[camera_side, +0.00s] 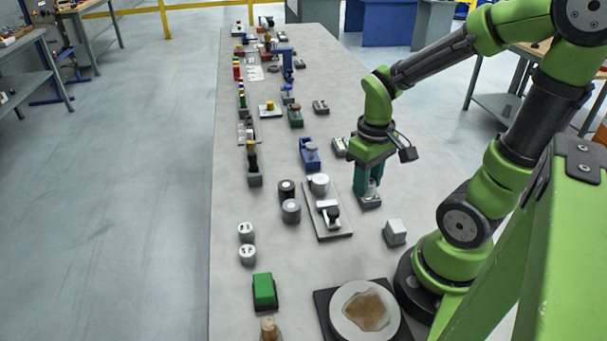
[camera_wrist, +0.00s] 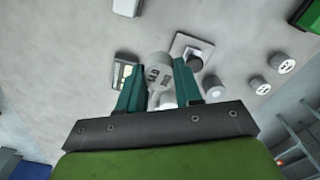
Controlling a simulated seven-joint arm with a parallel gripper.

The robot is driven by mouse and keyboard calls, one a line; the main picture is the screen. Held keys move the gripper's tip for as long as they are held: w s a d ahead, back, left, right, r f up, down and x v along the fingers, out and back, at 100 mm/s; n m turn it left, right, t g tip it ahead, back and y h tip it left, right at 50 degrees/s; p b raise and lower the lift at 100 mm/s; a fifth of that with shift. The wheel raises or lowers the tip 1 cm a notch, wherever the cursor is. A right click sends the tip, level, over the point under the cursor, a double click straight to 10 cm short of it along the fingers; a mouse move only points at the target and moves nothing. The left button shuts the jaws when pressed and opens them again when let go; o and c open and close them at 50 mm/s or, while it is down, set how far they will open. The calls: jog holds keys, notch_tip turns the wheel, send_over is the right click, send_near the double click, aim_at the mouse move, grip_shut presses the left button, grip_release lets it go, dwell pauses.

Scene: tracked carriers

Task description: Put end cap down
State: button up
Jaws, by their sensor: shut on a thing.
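My gripper (camera_side: 368,190) is over the right part of the table, pointing down. Its teal fingers are shut on a pale grey round end cap (camera_wrist: 159,73) with dark marks on its face. In the side view a bit of the pale cap (camera_side: 372,187) shows between the fingers. A small grey block (camera_side: 370,203) lies just below the fingertips; whether the cap touches it cannot be told. To the left is a flat grey plate (camera_side: 335,232) bearing a pale fitting with a black knob and, at its far end, a grey cylinder (camera_side: 319,184).
Dark and grey cylinders (camera_side: 290,210) stand left of the plate. Two pale marked cylinders (camera_side: 246,232) are near the left edge. Small fixtures crowd the far table.

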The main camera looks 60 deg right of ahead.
jog(key=shift+s+a+f+n, duration=0.15)
jog(key=shift+s+n, duration=0.15)
jog(key=shift+s, duration=0.15)
send_over(320, 178)
jog(key=shift+s+a+f, duration=0.15)
jog(key=shift+s+f, duration=0.15)
jog(key=shift+f, duration=0.45)
jog(key=shift+w+f, duration=0.15)
jog(key=shift+f, duration=0.75)
jog(key=shift+w+f, duration=0.15)
jog(key=shift+f, duration=0.7)
jog(key=shift+f, duration=0.15)
jog(key=o, duration=1)
